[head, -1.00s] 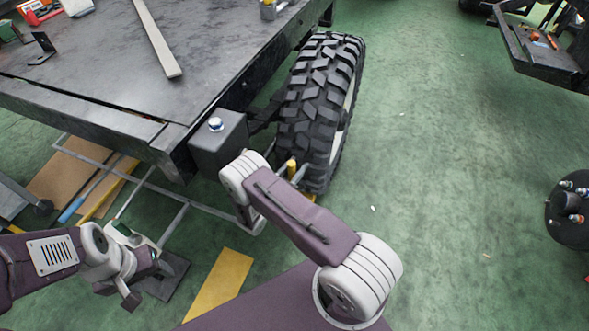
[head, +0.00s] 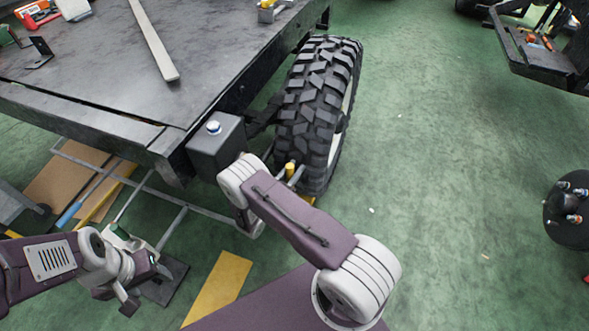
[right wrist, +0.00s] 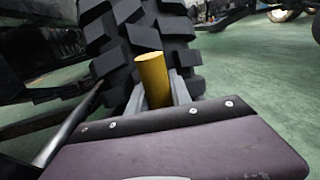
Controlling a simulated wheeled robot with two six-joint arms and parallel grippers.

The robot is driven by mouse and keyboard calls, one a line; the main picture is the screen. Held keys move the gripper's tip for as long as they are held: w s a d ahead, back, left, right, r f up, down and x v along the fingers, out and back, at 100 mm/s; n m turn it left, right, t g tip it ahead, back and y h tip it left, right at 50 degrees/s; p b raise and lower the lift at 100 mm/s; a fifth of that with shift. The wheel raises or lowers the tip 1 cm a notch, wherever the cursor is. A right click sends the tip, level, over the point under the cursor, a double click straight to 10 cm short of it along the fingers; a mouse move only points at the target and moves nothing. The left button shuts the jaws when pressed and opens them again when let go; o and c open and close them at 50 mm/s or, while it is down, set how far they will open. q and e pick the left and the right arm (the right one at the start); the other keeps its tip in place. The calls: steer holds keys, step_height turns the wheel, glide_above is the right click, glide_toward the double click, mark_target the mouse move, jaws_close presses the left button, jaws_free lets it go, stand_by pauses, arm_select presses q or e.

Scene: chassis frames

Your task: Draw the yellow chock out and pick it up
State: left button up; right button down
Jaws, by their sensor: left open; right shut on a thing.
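The yellow chock shows as an upright yellow post (head: 290,169) at the foot of the black tyre (head: 316,110), with a small yellow part (head: 308,199) low beside it. In the right wrist view the post (right wrist: 152,80) stands between the grey fingers of my right gripper (right wrist: 157,97), with the tyre (right wrist: 120,45) close behind. My right gripper (head: 296,174) is shut on this post. The rest of the chock is hidden by my arm and gripper. My left gripper (head: 117,298) is open and empty, low over the floor at left.
A dark flatbed chassis (head: 130,100) with a black corner box (head: 213,155) overhangs left of the tyre. A grey tube frame (head: 180,205) runs beneath it. A yellow strip (head: 218,290) lies on the floor. Green floor right of the tyre is mostly clear, with a dark hub (head: 572,212) farther right.

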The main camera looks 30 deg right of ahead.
stand_by(0.7)
steer(key=s+d+v, duration=0.1)
steer(key=s+v, duration=0.1)
steer(key=v, duration=0.8)
steer(key=s+d+p+v, duration=0.1)
steer(key=v, duration=1)
steer(key=shift+s+a, duration=0.25)
steer(key=shift+s, duration=0.3)
stand_by(0.5)
steer(key=c, duration=1.1)
jaws_free()
